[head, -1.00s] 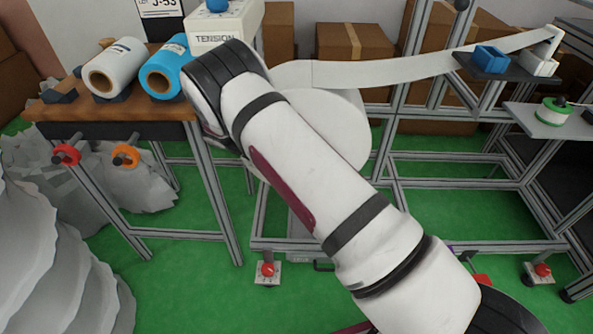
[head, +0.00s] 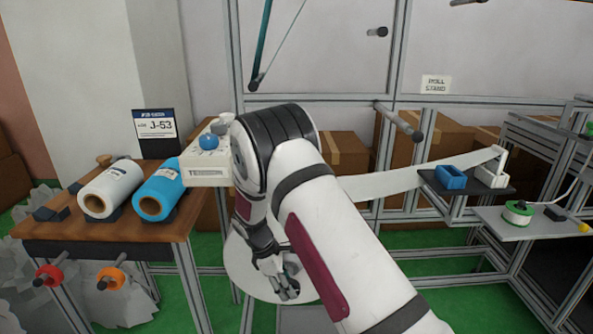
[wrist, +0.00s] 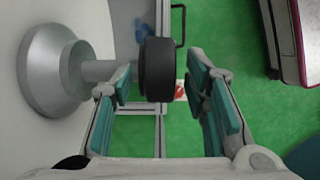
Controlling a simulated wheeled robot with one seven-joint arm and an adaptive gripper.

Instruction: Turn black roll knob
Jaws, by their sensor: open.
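The black knob (wrist: 157,70) shows in the wrist view at the end of a short grey shaft, which comes out of a round grey hub (wrist: 58,72) on the face of the white roll (wrist: 95,15). My gripper (wrist: 158,86) is open, with one teal-padded finger on each side of the knob. The left finger lies near the shaft; I cannot tell whether either finger touches the knob. In the head view my gripper (head: 282,277) is in front of the white roll (head: 243,270), and I cannot clearly make out the knob there.
A wooden table (head: 150,245) at left bears a white roll, a blue roll (head: 160,190) and a tension box (head: 207,172) with a blue knob. A metal frame (head: 400,125) and a side shelf (head: 530,230) stand at right. Green floor lies below.

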